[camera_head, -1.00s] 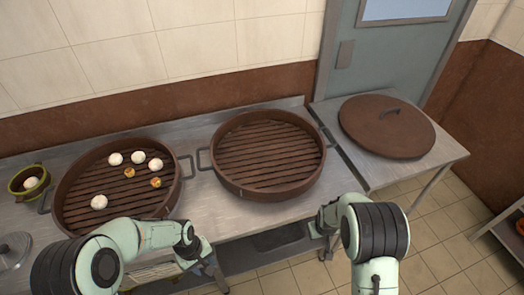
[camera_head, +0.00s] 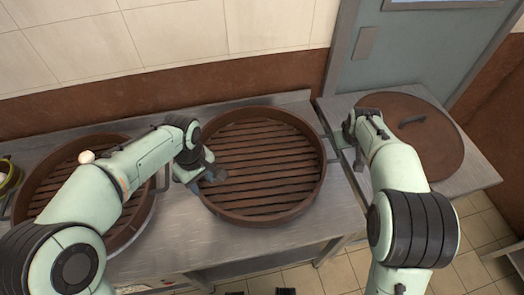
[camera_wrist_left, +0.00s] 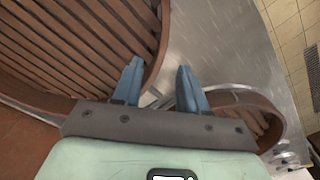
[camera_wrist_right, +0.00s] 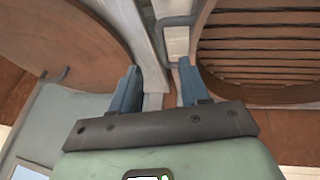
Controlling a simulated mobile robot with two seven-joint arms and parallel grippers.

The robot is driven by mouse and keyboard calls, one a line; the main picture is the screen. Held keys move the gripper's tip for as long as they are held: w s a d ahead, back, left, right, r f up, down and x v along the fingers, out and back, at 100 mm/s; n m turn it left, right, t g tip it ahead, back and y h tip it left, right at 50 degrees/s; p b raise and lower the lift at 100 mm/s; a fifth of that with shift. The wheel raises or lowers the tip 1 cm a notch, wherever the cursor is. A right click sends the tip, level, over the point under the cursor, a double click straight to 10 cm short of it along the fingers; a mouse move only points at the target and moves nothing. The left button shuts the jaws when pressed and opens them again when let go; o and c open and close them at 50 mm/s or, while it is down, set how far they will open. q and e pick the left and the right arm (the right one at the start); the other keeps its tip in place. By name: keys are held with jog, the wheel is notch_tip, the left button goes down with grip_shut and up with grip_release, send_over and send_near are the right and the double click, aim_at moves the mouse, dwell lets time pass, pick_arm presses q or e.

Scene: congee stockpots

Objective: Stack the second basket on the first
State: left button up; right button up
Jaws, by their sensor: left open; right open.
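The empty round brown basket (camera_head: 262,165), with a slatted floor, stands on the steel counter in the middle of the head view. A similar basket (camera_head: 32,200) stands to its left, partly hidden by my left arm; one white bun (camera_head: 86,157) shows in it. My left gripper (camera_head: 212,174) is open by the empty basket's left rim, whose slats (camera_wrist_left: 75,40) show in the left wrist view. My right gripper (camera_wrist_right: 155,78) is open by its right side, near a metal handle (camera_wrist_right: 174,28). I cannot tell whether either gripper touches a handle.
A round brown lid (camera_head: 412,150) lies on the side table (camera_head: 478,172) at the right. A tiled wall (camera_head: 230,28) rises behind the counter. A green-yellow bowl (camera_head: 8,176) is cut by the left edge. The counter front (camera_head: 235,240) is bare.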

aim_at(208, 200)
pick_arm(q)
jog(key=f, duration=1.3)
jog(key=shift+s+f, duration=0.15)
jog(key=shift+s, duration=0.1)
pick_arm(e)
jog(key=x, duration=1.3)
jog(key=shift+s+a, duration=0.15)
pick_arm(q)
jog(key=shift+a, duration=0.1)
grip_shut()
pick_arm(e)
grip_shut()
pick_arm(q)
jog(key=shift+w, duration=0.1)
